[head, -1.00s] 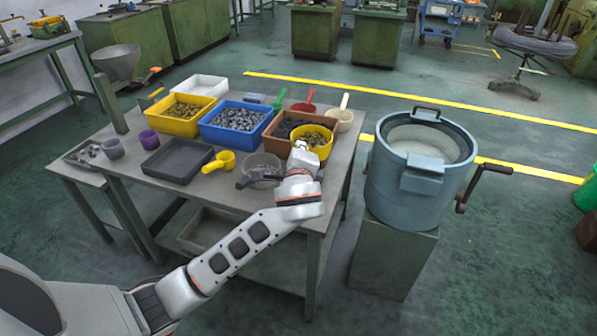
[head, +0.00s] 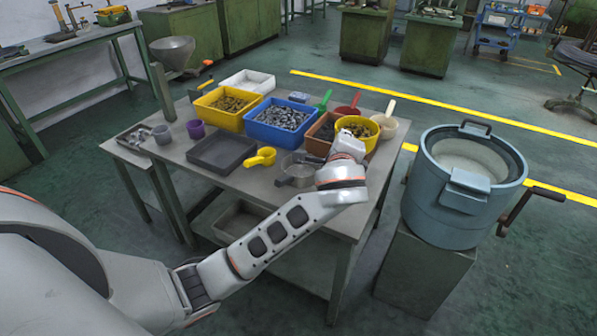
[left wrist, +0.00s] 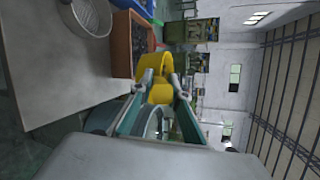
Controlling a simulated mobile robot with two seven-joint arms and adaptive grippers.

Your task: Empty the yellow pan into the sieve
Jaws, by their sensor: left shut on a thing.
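The yellow pan (head: 347,121) holds small dark and brownish parts. My left gripper (head: 350,142) is shut on its near side and holds it at the right end of the brown bin (head: 318,147); the gap beneath cannot be judged. In the left wrist view my fingers (left wrist: 158,88) grip the yellow pan (left wrist: 158,66), seen sideways. The sieve (head: 300,168), a round mesh with a dark handle, sits on the table left of my wrist. It also shows at the top left of the left wrist view (left wrist: 90,14). My right gripper is not in view.
Blue (head: 282,119) and yellow (head: 229,107) bins of parts stand behind. A dark tray (head: 221,153) and yellow scoop (head: 262,157) lie left of the sieve. Coloured scoops lie at the back. A blue drum with a crank (head: 440,205) stands right of the table (head: 240,185).

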